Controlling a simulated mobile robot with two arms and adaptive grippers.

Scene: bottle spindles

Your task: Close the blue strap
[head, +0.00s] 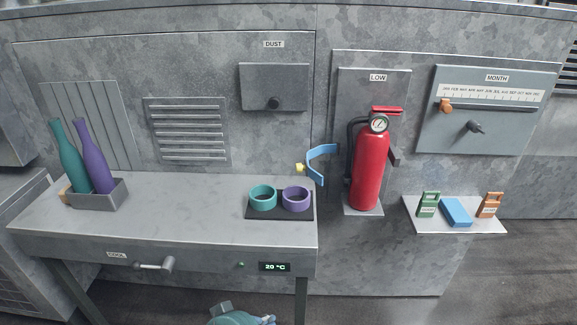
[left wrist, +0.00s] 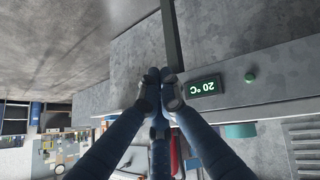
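The blue strap (head: 320,163) stands swung out to the left of the red fire extinguisher (head: 369,170) in the head view, curved and not around its body. A yellow tab (head: 300,168) is at the strap's left side. The extinguisher stands upright on its small base against a backing panel. My left gripper (left wrist: 160,92) shows in the left wrist view with its fingertips together and nothing seen between them. It is near the table's front edge and temperature display (left wrist: 202,87), apart from the strap. My right gripper is in neither view.
The grey table (head: 190,215) is left of the extinguisher, with a teal cup (head: 262,198) and a purple cup (head: 296,199) near its right end. Two bottles stand in a box (head: 100,197). A shelf (head: 450,226) with small items is to the right.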

